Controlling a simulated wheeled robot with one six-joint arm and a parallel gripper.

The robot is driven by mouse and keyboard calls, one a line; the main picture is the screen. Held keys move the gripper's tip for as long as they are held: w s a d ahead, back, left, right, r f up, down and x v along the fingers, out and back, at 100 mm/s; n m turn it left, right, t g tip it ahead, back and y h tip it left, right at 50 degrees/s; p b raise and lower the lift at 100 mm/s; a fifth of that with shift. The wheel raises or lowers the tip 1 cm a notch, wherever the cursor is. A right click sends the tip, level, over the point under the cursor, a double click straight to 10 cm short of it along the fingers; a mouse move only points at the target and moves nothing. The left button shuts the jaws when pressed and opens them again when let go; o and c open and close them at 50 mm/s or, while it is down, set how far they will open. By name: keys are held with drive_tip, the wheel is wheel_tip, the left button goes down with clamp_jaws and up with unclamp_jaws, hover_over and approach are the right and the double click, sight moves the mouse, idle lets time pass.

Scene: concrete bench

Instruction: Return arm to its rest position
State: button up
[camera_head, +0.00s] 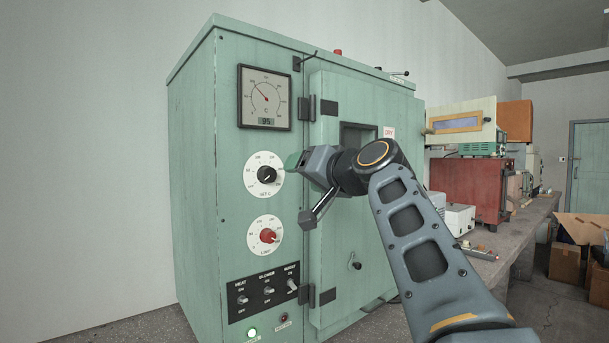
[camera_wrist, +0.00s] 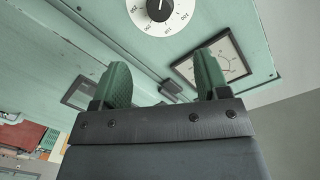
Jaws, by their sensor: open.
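My gripper (camera_head: 291,163) is in front of the green oven (camera_head: 200,180), just right of its upper dial knob (camera_head: 267,175), with my arm reaching in from the lower right. In the wrist view, my gripper's two green fingertips (camera_wrist: 162,85) stand well apart with nothing between them. The black upper knob (camera_wrist: 159,8) on its white scale shows beyond the fingers at the top edge. In the head view the gripper's fingers are partly hidden by its own body. I cannot tell the exact gap between the fingers and the knob.
The oven's gauge (camera_head: 265,97) is above the dial, and a red limit knob (camera_head: 268,236) and toggle switches (camera_head: 268,289) are below. The oven door (camera_head: 335,240) is beside my gripper. A red box (camera_head: 468,187) and other equipment stand on the bench to the right.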

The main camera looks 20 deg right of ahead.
wheel_tip(320, 180, down, 21)
drive_tip(key=s+d+g+h+p, duration=0.1)
drive_tip(key=s+g+h+p, duration=0.15)
drive_tip(key=g+p, duration=0.35)
drive_tip(key=s+a+f+n+g+h+p, duration=0.1)
drive_tip(key=s+a+f+g+p, duration=0.1)
drive_tip(key=s+p, duration=0.4)
drive_tip(key=s+a+f+n+g+h+p, duration=0.1)
drive_tip(key=s+a+f+n+g+p, duration=0.1)
drive_tip(key=s, duration=0.7)
wheel_tip(320, 180, down, 4)
drive_tip(key=a+g+p, duration=0.1)
drive_tip(key=g+p, duration=0.1)
drive_tip(key=p, duration=0.2)
drive_tip(key=shift+s+a+g, duration=0.2)
drive_tip(key=shift+s+g, duration=0.2)
drive_tip(key=shift+r+h, duration=0.1)
drive_tip(key=shift+h, duration=0.15)
